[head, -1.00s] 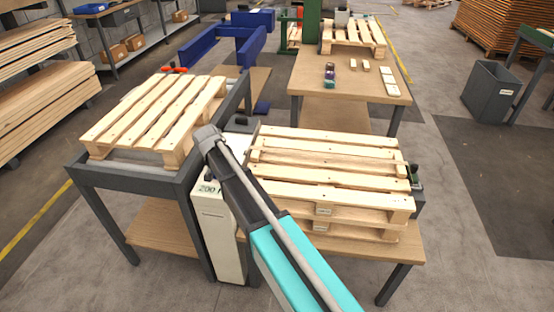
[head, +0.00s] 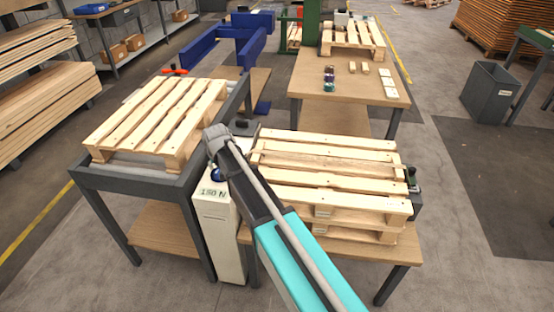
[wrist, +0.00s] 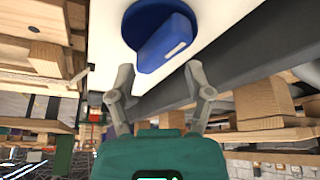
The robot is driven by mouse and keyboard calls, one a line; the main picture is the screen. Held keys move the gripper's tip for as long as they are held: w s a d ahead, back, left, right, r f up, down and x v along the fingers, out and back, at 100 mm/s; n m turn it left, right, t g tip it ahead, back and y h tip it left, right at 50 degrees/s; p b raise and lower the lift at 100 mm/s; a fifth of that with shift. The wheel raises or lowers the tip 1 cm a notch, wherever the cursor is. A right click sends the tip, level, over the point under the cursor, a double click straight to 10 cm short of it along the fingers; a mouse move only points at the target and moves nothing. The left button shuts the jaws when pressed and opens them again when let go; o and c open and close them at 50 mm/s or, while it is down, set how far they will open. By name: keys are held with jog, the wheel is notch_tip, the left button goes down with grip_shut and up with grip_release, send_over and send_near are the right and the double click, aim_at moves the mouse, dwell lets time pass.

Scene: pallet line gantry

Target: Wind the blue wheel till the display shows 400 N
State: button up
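The blue wheel (wrist: 137,14) is a round knob with a raised grip bar (wrist: 165,42) bearing a pale mark. It sits on a white face at the top of the wrist view. My gripper (wrist: 159,75) is open just short of the wheel; its fingers are spread, with nothing between them. In the head view a small part of the blue wheel (head: 216,174) shows beside my arm, on top of the white cabinet (head: 220,235). The display (head: 213,192) on that cabinet reads 150 N. My fingers are hidden in the head view.
A pallet (head: 155,115) lies on the dark frame table to the left. Stacked pallets (head: 335,185) lie on the wooden bench at right, close to my arm. A dark beam (wrist: 235,70) and pallet wood flank the gripper in the wrist view.

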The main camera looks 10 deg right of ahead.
jog(key=shift+a+p+v, duration=0.35)
jog(key=shift+p+v, duration=4.4)
jog(key=shift+v, duration=0.75)
jog(key=s+d+r+m+g+p, duration=0.1)
jog(key=s+d+r+g+p, duration=0.2)
jog(key=s+d, duration=1)
jog(key=shift+s+d+h+p, duration=0.35)
jog(key=shift+d+p, duration=0.2)
jog(key=shift+d, duration=1.8)
jog(key=shift+w, duration=0.1)
jog(key=w+a+f+m+g+b, duration=0.1)
jog(key=w+a+m, duration=0.5)
jog(key=w+a, duration=1.2)
jog(key=shift+w+f+g+b, duration=0.3)
jog(key=shift+w+f+b, duration=0.2)
jog(key=shift+f, duration=0.1)
jog(key=shift+f, duration=0.2)
notch_tip(320, 180, down, 13)
jog(key=b, duration=1.3)
jog(key=shift+f+b, duration=0.2)
jog(key=shift+b, duration=0.2)
